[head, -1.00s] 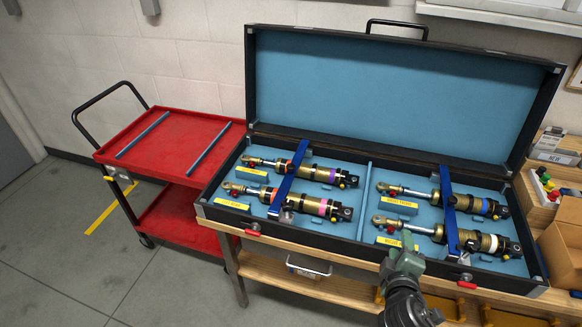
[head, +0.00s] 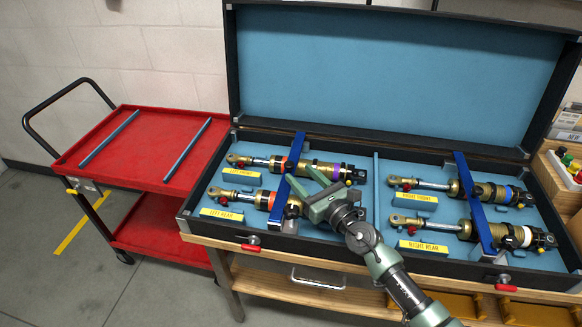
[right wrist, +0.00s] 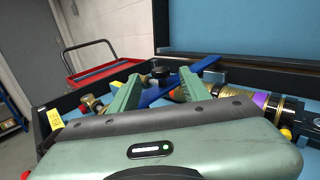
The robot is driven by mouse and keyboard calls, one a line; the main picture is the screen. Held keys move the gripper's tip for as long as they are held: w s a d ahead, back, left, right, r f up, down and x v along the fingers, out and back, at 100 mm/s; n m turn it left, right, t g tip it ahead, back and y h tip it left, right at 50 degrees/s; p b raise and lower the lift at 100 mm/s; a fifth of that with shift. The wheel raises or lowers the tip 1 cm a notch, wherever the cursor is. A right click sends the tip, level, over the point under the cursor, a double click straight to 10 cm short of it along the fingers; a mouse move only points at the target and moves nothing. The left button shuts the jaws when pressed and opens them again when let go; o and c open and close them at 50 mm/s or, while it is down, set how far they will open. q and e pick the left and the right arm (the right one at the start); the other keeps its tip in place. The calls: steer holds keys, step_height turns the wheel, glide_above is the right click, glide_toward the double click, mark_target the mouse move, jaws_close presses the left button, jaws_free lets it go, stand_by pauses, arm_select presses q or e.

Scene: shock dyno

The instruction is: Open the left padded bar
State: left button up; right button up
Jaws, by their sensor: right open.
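The left padded bar (head: 286,181) is a blue strap-like bar lying across the two left shocks in the open case. It also shows in the right wrist view (right wrist: 208,65), passing beyond and between my fingers. My right gripper (head: 303,181) is open over the left half of the case, at the bar's right side. It hides part of the left rear shock (head: 252,197). The left front shock (head: 325,168) lies behind it. In the right wrist view, the two green fingers (right wrist: 157,90) stand apart, with a black round part between their tips. I cannot tell whether they touch the bar. My left gripper is not in view.
The right padded bar (head: 469,198) lies across the two right shocks. A thin divider (head: 375,190) splits the case. The raised lid (head: 390,65) stands behind. A red cart (head: 150,150) with two rods is at left. Red latches (head: 251,247) sit on the front edge.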

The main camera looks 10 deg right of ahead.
mark_target(292, 167)
steer(key=x, duration=0.4)
steer(key=shift+w+a+f+b, duration=0.1)
steer(key=shift+w+f+b, duration=0.1)
steer(key=shift+b, duration=0.15)
steer(key=shift+w+a, duration=0.1)
steer(key=shift+w, duration=0.1)
steer(key=shift+r, duration=0.15)
jaws_close()
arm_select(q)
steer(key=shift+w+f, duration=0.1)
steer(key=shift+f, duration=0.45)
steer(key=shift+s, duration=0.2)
